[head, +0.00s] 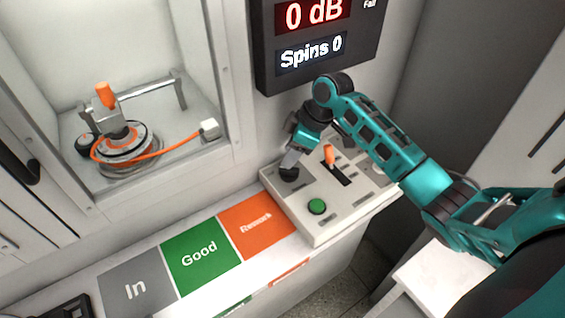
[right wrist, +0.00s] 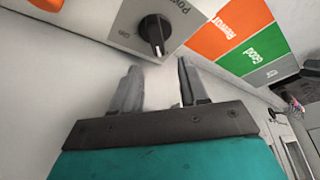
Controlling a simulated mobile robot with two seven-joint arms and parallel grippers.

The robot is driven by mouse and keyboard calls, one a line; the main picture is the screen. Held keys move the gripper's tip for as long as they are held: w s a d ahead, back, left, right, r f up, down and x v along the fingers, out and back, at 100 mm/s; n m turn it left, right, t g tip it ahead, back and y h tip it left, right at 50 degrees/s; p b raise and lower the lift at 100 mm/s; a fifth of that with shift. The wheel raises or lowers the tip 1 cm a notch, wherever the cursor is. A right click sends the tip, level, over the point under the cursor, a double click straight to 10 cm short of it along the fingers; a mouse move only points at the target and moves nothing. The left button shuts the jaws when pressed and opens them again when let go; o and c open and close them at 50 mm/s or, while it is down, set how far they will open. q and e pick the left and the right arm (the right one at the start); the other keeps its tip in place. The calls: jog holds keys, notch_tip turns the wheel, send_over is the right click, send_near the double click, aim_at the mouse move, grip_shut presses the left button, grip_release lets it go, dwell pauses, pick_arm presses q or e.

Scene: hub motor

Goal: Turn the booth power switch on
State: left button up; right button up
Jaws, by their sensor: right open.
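The booth power switch is a black rotary knob (right wrist: 155,33) on the grey control panel (head: 330,218). In the right wrist view, "Power" and "On" labels are printed beside it. In the head view the knob (head: 288,174) sits at the panel's back left corner, partly behind my right gripper (head: 291,160). In the right wrist view my right gripper (right wrist: 158,74) is open with nothing between its fingers. The knob shows beyond the fingertips, apart from them. My left gripper is not in view.
The panel also carries a green button (head: 317,206) and an orange-handled lever (head: 328,154). A display (head: 318,45) reads "0 dB" and "Spins 0". A hub motor (head: 125,145) with an orange cable is in the booth. The In, Good (head: 200,254) and Rework areas are empty.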

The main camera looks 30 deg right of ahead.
aim_at(289, 172)
jog(key=shift+x, duration=2.8)
jog(key=shift+w, duration=0.1)
jog(key=shift+c, duration=0.4)
grip_shut()
